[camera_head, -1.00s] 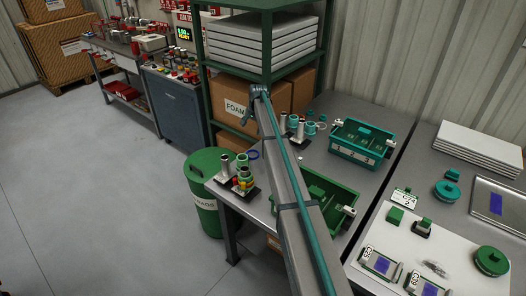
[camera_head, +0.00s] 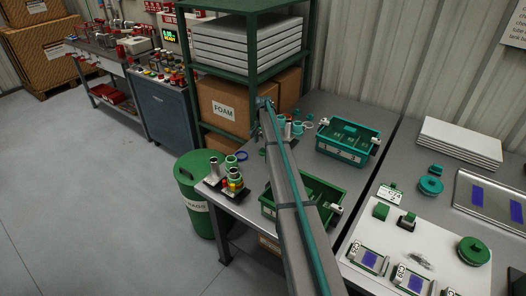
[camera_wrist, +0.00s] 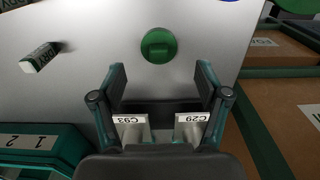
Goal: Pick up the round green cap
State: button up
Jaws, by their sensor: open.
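The round green cap (camera_wrist: 158,45) lies on the grey tabletop in the wrist view, with a raised bar across its top. My gripper (camera_wrist: 160,73) is open and empty, its two fingers set wide apart. The cap shows beyond the fingertips, near the middle line between them, and is not between the pads. In the head view my arm hides the gripper, and I cannot make out this cap for sure.
A white-and-green block (camera_wrist: 40,57) lies left of the cap. Tagged posts C93 (camera_wrist: 130,128) and C29 (camera_wrist: 190,127) show between the fingers. A teal bin (camera_head: 348,155), green bin (camera_head: 268,210) and foam box (camera_head: 222,108) are nearby. Another round green piece (camera_head: 474,250) lies on the white board.

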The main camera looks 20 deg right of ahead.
aim_at(263, 151)
notch_tip(263, 151, down, 4)
jog(key=shift+d+f+p, duration=0.1)
jog(key=shift+f+p, duration=0.05)
jog(key=shift+p, duration=0.7)
jog(key=shift+c, duration=0.3)
jog(key=c, duration=0.7)
